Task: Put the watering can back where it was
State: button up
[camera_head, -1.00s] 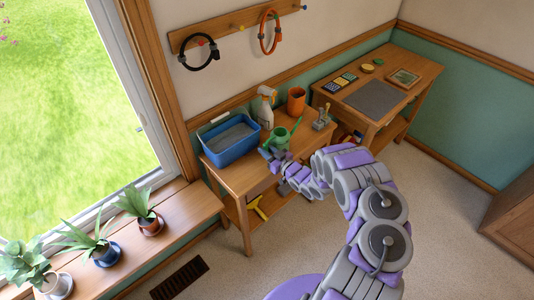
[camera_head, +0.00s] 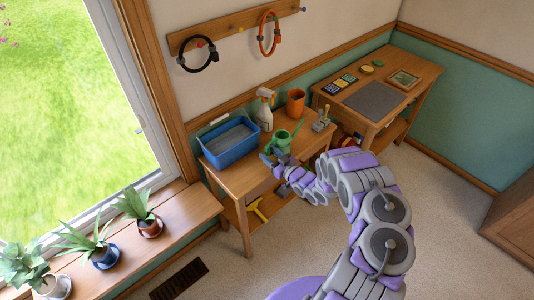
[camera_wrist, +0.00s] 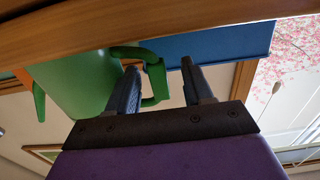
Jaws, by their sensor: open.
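The green watering can (camera_head: 281,143) stands on the wooden table (camera_head: 238,179), near its front edge, right of the blue tub. My gripper (camera_head: 272,164) is just in front of the can at the table's edge. In the wrist view, my gripper (camera_wrist: 160,75) is open, with its two dark fingers apart. The can (camera_wrist: 78,85) shows at the left there, and its looped handle reaches between the fingers. I cannot tell whether a finger touches the handle.
A blue tub (camera_head: 230,156), a spray bottle (camera_head: 264,112), an orange pot (camera_head: 296,102) and small tools (camera_head: 321,121) crowd the table. Potted plants (camera_head: 104,250) line the window bench. A second table (camera_head: 415,68) stands at the back right. The carpet is clear.

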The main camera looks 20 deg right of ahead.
jog(key=v, duration=1)
jog(key=w+d+r+g+h, duration=0.1)
jog(key=d+r+g+h, duration=0.25)
jog(key=d, duration=0.25)
jog(key=w+d+r+g+h, duration=0.1)
jog(key=d+r+g+h, duration=0.25)
jog(key=d, duration=0.25)
jog(key=s+r+m+g+h, duration=0.35)
jog(key=s+r, duration=0.35)
jog(key=r, duration=0.6)
jog(key=s+a+r+g+y, duration=0.1)
jog(key=s+a+r+g, duration=0.1)
jog(key=s+a, duration=0.8)
jog(key=s+a+r+g+y, duration=0.2)
jog(key=s+a+r, duration=0.3)
jog(key=s+a, duration=0.5)
jog(key=s+a+r+g+y, duration=0.1)
jog(key=s+a+r+g, duration=0.3)
jog(key=s+a, duration=0.7)
jog(key=s, duration=0.4)
jog(key=shift+s+p, duration=0.2)
jog(key=shift+p, duration=0.15)
jog(key=shift+r+m, duration=0.1)
jog(key=shift+m, duration=0.15)
